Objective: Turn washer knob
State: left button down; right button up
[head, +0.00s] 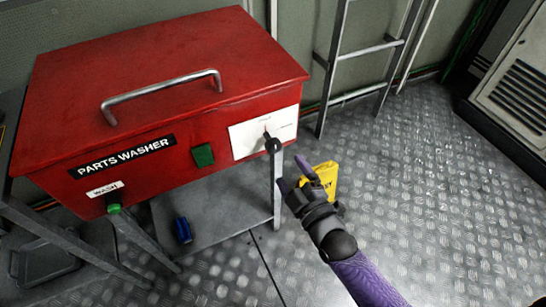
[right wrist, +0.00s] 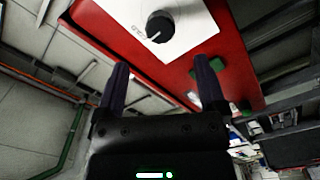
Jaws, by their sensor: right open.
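The red parts washer (head: 150,75) stands at the left in the head view, its lid shut. A black knob (head: 272,144) sits on the white dial plate (head: 250,138) at the right end of its front. In the right wrist view the knob (right wrist: 160,27) shows above the fingers, with a white pointer line toward its lower left. My right gripper (head: 294,173) is open and empty, just below and right of the knob and apart from it; its fingers also show in the right wrist view (right wrist: 160,88). My left gripper is not in view.
A green square (head: 203,155) and a green-tipped wash fitting (head: 114,208) are on the washer's front. A yellow object (head: 326,178) is on the floor behind my right gripper. A ladder (head: 345,60) stands behind. The floor at right is clear.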

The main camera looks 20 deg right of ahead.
aim_at(275, 149)
jog(key=w+b, duration=0.1)
jog(key=w, duration=0.1)
jog(key=w+a+b, duration=0.1)
jog(key=w, duration=0.1)
jog(key=w+b, duration=0.1)
jog(key=w, duration=0.2)
jog(key=shift+w+a+f, duration=0.1)
jog(key=shift+a+f, duration=0.05)
jog(key=shift+a, duration=0.1)
jog(key=shift+w+a, duration=0.15)
jog(key=shift+w, duration=0.45)
jog(key=c, duration=1)
grip_shut()
